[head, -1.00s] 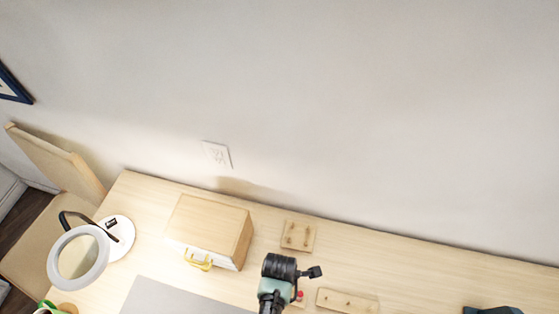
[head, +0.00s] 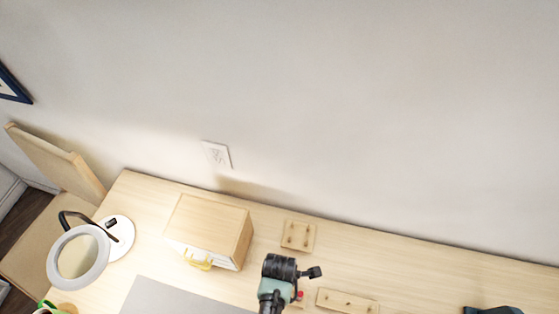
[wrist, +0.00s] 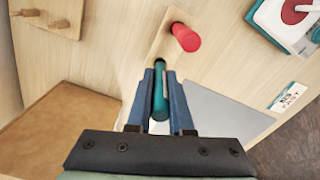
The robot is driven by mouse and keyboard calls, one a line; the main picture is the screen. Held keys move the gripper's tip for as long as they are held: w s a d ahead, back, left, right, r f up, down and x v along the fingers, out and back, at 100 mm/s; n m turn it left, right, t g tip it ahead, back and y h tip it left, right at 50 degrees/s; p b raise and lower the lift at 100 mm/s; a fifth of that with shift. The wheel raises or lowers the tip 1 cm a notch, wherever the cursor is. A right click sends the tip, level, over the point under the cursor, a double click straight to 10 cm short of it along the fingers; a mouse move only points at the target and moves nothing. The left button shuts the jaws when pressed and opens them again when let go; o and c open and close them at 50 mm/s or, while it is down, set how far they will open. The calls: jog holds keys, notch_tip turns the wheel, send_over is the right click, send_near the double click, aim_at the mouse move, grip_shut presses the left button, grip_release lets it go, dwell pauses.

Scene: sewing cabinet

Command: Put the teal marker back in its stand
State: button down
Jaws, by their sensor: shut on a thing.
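My gripper (wrist: 161,78) is shut on the teal marker (wrist: 159,98) in the wrist view. The marker lies lengthwise between the two blue fingers, its near end toward the palm. Its far end points toward a pale wooden stand (wrist: 160,46), which holds an upright red marker (wrist: 187,38). I cannot tell whether the teal marker's far end is in the stand or above it. In the head view my arm hides the fingers and the teal marker; the red marker (head: 300,295) shows just right of the arm.
A wooden cabinet (head: 208,222) with a yellow handle stands left of my arm. A pegged board (head: 298,236) lies behind, another (head: 347,301) to the right. A grey mat (head: 175,299) lies front left. A ring lamp (head: 78,257) is far left. The desk back right is clear.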

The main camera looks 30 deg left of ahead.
jog(key=shift+f+b, duration=0.9)
jog(key=shift+f, duration=0.4)
dwell(1.6)
jog(key=c, duration=0.7)
grip_release()
jog(key=shift+c, duration=0.2)
jog(key=shift+r, duration=0.15)
notch_tip(320, 180, up, 13)
jog(key=shift+f, duration=0.15)
